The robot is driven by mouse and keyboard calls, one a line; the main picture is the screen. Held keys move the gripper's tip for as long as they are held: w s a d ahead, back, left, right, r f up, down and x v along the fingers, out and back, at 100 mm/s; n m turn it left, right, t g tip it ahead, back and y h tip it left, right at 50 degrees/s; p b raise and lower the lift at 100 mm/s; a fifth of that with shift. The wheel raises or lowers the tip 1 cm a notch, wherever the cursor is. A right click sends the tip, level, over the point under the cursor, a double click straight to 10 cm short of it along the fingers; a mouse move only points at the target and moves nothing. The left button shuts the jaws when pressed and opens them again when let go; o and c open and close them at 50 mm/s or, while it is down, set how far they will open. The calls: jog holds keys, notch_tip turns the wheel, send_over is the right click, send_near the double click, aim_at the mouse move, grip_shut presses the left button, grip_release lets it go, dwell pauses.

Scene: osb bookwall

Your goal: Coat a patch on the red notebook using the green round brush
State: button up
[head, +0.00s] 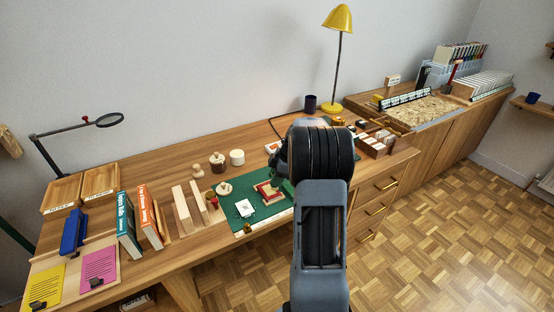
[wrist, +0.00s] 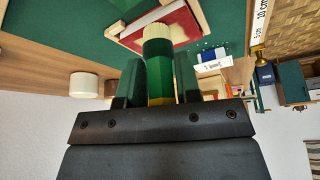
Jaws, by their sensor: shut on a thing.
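My gripper (wrist: 158,75) is shut on the green round brush (wrist: 160,62) in the wrist view, with a finger on each side of its green body. The brush's cream tip (wrist: 157,32) points at the red notebook (wrist: 182,30) and overlaps its near edge in the picture. I cannot tell whether the tip touches the cover. The notebook lies in a pale wooden frame on the green mat. In the head view the notebook (head: 268,190) shows just left of my arm, which hides the brush and most of my gripper.
The green mat (head: 228,205) also bears a white card (head: 245,208). Wooden blocks (head: 182,208) and upright books (head: 128,225) stand left of it. A cream cylinder (head: 237,157) and a dark-brown jar (head: 217,162) stand behind. A yellow lamp (head: 338,18) stands further back.

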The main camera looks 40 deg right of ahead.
jog(key=shift+a+r+p, duration=0.1)
jog(key=shift+r+p, duration=1.55)
jog(key=shift+r, duration=2.2)
jog(key=shift+f, duration=0.1)
